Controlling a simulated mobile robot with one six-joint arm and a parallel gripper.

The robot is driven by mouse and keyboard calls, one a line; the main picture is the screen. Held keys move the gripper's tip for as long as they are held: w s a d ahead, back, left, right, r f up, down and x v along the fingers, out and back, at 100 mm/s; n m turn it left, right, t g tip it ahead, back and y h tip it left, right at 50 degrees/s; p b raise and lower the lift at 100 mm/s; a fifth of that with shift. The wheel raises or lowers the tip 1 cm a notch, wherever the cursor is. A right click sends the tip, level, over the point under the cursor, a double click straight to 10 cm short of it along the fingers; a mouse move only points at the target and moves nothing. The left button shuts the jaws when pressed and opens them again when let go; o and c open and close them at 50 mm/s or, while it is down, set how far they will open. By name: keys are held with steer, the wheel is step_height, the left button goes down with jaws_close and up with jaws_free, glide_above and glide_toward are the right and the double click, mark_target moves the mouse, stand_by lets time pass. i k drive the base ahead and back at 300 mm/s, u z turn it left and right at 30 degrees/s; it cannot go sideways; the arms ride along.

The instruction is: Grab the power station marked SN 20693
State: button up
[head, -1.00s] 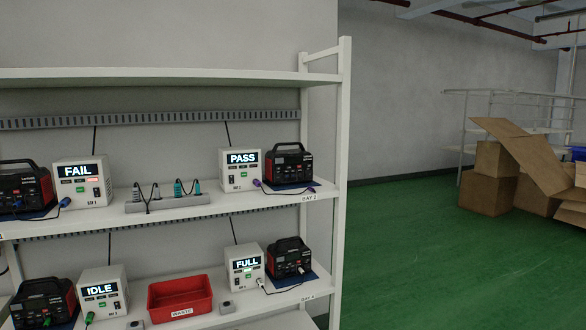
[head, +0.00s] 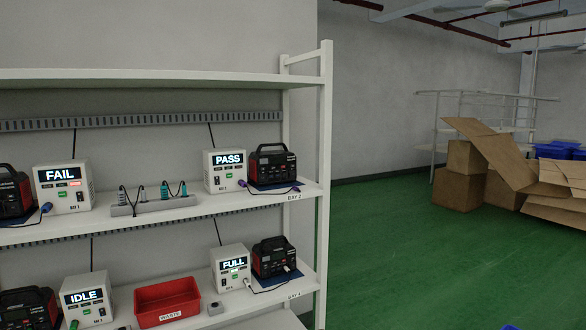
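Several black and red power stations stand on a white shelf rack. One is at the upper left (head: 14,192), beside a white tester reading FAIL (head: 64,187). One is at the upper right (head: 272,165), beside a tester reading PASS (head: 224,171). One is at the lower left (head: 28,308), beside a tester reading IDLE (head: 87,299). One is at the lower right (head: 274,257), beside a tester reading FULL (head: 231,268). Cables are plugged into them. Their serial numbers are too small to read, so I cannot tell which is SN 20693. My gripper is not in view.
A red WASTE bin (head: 172,302) and a power strip (head: 154,205) sit on the shelves. The rack's white end post (head: 323,180) stands at the right. Green floor (head: 410,260) is open beyond it. Cardboard boxes (head: 470,175) and blue bins (head: 558,150) are at the far right.

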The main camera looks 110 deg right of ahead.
mark_target(273, 162)
steer(key=z, duration=0.25)
steer(key=k, duration=0.25)
steer(key=z, duration=2.7)
steer(key=k, duration=0.65)
steer(key=u, duration=0.35)
steer(key=i, duration=0.95)
steer(key=u, duration=0.1)
